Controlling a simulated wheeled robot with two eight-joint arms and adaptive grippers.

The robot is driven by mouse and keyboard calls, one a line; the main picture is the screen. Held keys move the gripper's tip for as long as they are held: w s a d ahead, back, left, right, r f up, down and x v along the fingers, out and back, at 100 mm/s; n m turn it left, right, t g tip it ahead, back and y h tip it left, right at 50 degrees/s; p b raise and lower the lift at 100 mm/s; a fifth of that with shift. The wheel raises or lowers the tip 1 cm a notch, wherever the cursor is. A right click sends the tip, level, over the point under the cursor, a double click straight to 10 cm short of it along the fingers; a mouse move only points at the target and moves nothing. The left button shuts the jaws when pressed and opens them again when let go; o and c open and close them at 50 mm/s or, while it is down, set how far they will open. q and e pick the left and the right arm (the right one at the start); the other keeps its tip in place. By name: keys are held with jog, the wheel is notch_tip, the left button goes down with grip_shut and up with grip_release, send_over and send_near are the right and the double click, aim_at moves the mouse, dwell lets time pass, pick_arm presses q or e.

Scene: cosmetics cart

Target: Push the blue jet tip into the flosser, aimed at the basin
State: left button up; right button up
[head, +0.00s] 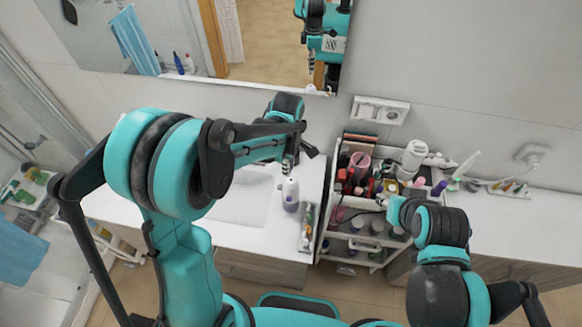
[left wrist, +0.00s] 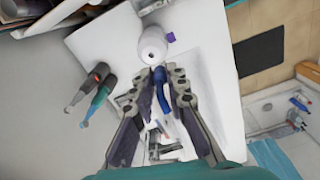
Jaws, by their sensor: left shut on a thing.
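The flosser (head: 290,195) is a white upright body with a purple part, standing on the white counter just right of the basin (head: 238,209). In the left wrist view the flosser (left wrist: 152,45) is seen from above, just beyond my fingertips. My left gripper (head: 290,160) is above the flosser in the head view. In the left wrist view my left gripper (left wrist: 166,76) is shut on the blue jet tip (left wrist: 161,92), a curved blue piece, held apart from the flosser's top as far as I can tell.
A crowded cosmetics cart (head: 325,190) stands right of the counter. A narrow tray of small items (head: 307,228) lies beside the flosser. The mirror (head: 225,40) is on the wall behind.

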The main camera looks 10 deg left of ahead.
pick_arm(q)
jog(key=shift+w+d+r+m+p, duration=0.3)
jog(key=shift+w+r+p, duration=0.45)
jog(key=shift+r, duration=0.1)
pick_arm(e)
jog(key=shift+w+d+r, duration=0.1)
jog(key=shift+d+r, duration=0.15)
jog(key=shift+r, duration=0.4)
jog(key=shift+d+r, duration=0.2)
jog(key=shift+r, duration=0.4)
jog(key=shift+f, duration=0.1)
pick_arm(q)
jog(key=b, duration=0.6)
send_near(291, 189)
jog(key=shift+w+a+f, duration=0.2)
jog(key=shift+w+f, duration=1.05)
pick_arm(e)
notch_tip(291, 189, down, 6)
jog(key=shift+r, duration=0.2)
pick_arm(q)
jog(key=shift+b, duration=0.45)
pick_arm(e)
jog(key=shift+f, duration=0.5)
pick_arm(q)
jog(key=shift+f+b, duration=1.15)
jog(key=shift+f, duration=0.1)
pick_arm(e)
jog(key=shift+f, duration=1.2)
